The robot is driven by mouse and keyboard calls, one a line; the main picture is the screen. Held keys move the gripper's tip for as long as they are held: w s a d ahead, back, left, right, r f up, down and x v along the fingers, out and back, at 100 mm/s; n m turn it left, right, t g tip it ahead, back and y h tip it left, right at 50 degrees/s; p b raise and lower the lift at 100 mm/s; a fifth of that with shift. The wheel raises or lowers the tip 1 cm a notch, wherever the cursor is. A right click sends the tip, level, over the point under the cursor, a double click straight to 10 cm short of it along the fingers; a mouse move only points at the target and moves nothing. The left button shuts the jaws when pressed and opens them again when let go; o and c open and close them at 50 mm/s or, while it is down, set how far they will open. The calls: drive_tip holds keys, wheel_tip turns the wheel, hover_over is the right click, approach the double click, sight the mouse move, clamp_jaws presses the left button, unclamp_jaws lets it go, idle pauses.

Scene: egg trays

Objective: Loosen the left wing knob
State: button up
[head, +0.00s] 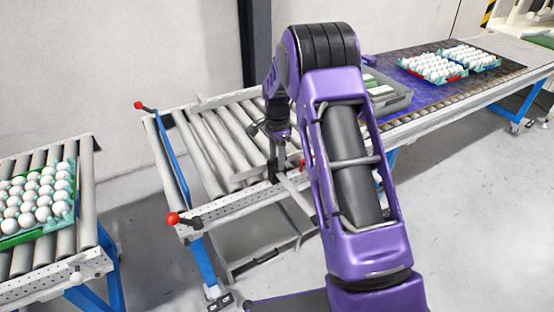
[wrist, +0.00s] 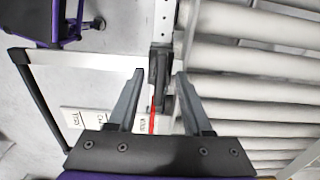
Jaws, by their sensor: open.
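In the wrist view my gripper (wrist: 159,76) is open, with one finger on each side of a black fitting (wrist: 160,68) on the conveyor's side rail. The fitting looks like the knob or its clamp, but its wings are not clear, and I cannot tell whether the fingers touch it. A thin red part (wrist: 153,112) shows below it, between the fingers. In the head view my gripper (head: 282,151) points down at the near rail of the middle roller conveyor (head: 215,214). A small red part (head: 302,164) shows beside it. My arm hides part of this area.
A blue bar with red ball ends (head: 173,219) crosses the conveyor's left end. A grey crate (head: 392,100) and egg trays (head: 437,79) stand on the right conveyor. Another egg tray (head: 68,224) lies on the left conveyor. Bare floor separates the left and middle conveyors.

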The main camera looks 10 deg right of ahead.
drive_tip(key=shift+f, duration=0.4)
clamp_jaws()
